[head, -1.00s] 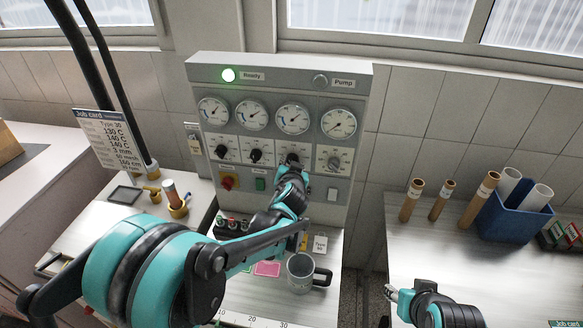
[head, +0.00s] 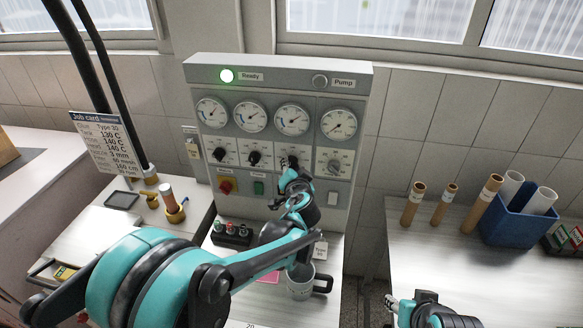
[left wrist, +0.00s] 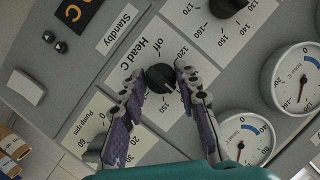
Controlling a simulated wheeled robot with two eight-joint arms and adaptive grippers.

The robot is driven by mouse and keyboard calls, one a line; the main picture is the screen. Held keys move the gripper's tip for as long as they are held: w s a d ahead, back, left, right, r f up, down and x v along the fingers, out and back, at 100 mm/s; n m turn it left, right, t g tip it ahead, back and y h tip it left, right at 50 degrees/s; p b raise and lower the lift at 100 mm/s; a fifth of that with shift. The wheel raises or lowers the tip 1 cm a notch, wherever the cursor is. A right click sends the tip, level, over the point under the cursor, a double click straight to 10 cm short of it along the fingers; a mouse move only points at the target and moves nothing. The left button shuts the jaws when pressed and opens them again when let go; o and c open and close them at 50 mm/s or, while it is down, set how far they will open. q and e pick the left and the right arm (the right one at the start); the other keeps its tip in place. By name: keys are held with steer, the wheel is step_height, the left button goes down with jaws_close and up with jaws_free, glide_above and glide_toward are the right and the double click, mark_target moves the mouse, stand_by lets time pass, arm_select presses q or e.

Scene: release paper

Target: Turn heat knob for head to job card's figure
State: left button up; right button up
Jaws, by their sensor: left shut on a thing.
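The heat knob for head (left wrist: 160,78) is a black knob on a white plate marked "Head C", with "off" and temperature figures around it. My left gripper (left wrist: 162,82) has its fingers on either side of the knob and is shut on it. In the head view, my left gripper (head: 290,166) covers most of the third knob from the left; the exact pointer setting is unclear. The job card (head: 100,140) stands at the left, with figures including 130 C and 140 C. My right gripper (head: 393,303) is low at the right, away from the panel; its jaws are unclear.
The grey panel (head: 355,100) carries dials, other knobs and a lit green Ready lamp (head: 227,76). A blue bin (head: 510,230) and brown tubes (head: 413,203) stand on the right bench.

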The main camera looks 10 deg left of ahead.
arm_select(q)
steer(key=o, duration=1.2)
steer(key=shift+c, duration=0.2)
steer(key=v, duration=1.2)
